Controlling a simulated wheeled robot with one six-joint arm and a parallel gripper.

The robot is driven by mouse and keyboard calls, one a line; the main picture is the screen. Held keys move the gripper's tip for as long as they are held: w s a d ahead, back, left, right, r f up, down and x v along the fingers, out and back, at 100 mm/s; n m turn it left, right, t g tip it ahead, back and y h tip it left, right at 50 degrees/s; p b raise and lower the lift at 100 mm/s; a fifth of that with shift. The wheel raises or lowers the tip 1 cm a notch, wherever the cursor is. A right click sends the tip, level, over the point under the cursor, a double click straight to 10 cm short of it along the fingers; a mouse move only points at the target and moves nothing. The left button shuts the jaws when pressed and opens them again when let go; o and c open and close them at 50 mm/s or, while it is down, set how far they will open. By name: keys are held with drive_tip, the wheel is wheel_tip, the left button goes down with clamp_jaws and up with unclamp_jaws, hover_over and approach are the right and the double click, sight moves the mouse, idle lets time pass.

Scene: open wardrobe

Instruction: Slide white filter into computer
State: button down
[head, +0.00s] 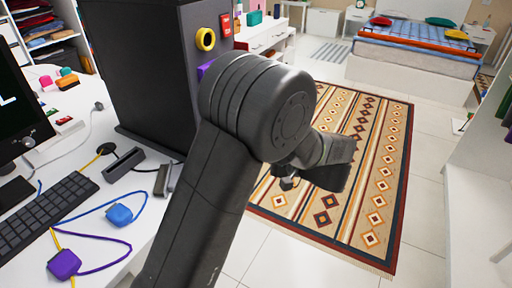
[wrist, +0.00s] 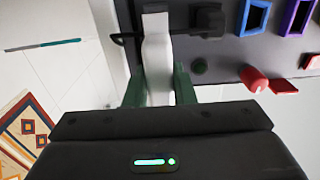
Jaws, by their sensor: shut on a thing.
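The white filter (wrist: 158,58) stands between the two green fingers of my gripper (wrist: 157,84) in the wrist view. The gripper is shut on it. The filter's far end reaches a grey piece at the top edge of the view, over the black computer (wrist: 228,58). I cannot tell whether that end is inside a slot. In the head view the computer (head: 140,75) is a tall black tower on the white desk. My arm covers part of its side there, and the filter and the fingertips cannot be made out.
The computer's panel carries a blue frame (wrist: 257,17), a purple frame (wrist: 298,17), a red knob (wrist: 254,79) and a black plug (wrist: 207,19). A keyboard (head: 45,213) and blue (head: 120,215) and purple (head: 64,263) corded pieces lie on the desk. The rug (head: 375,160) is clear.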

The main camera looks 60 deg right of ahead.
drive_tip(key=shift+w+a+b, duration=0.15)
drive_tip(key=shift+w+b, duration=0.3)
drive_tip(key=shift+w, duration=1.55)
drive_tip(key=c, duration=1.1)
unclamp_jaws()
drive_tip(key=shift+c, duration=0.2)
drive_tip(key=s+d, duration=0.1)
drive_tip(key=s, duration=1.2)
drive_tip(key=shift+s+b, duration=0.35)
drive_tip(key=shift+s, duration=0.05)
drive_tip(key=w, duration=0.9)
drive_tip(key=w+a, duration=0.1)
drive_tip(key=w, duration=0.3)
drive_tip(key=shift+w+p, duration=0.4)
drive_tip(key=shift+s, duration=0.25)
